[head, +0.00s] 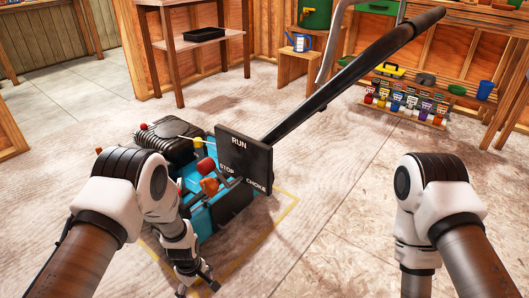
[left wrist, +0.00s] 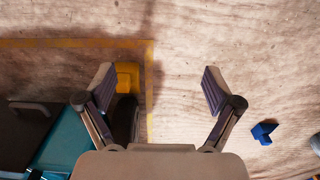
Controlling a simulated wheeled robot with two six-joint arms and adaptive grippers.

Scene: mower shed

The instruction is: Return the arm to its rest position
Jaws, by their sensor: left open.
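My left arm reaches down in front of the teal mower, and its gripper (head: 200,287) is low near the floor at the bottom of the head view. In the left wrist view the left gripper (left wrist: 160,88) has its fingers spread wide with nothing between them but bare floor. The mower (head: 205,215) stands on the floor, partly hidden by my left arm. Its teal body (left wrist: 75,150) also shows at lower left in the left wrist view, with a yellow part (left wrist: 127,76) by the left finger. My right arm hangs down at the right; its gripper is out of frame.
A black RUN/STOP/CHOKE panel (head: 243,160) stands over the mower, and a long dark handle (head: 350,75) rises to the upper right. A yellow line (head: 285,215) marks the floor. A small blue object (left wrist: 264,132) lies right of the gripper. Low shelf of bottles (head: 405,105) behind.

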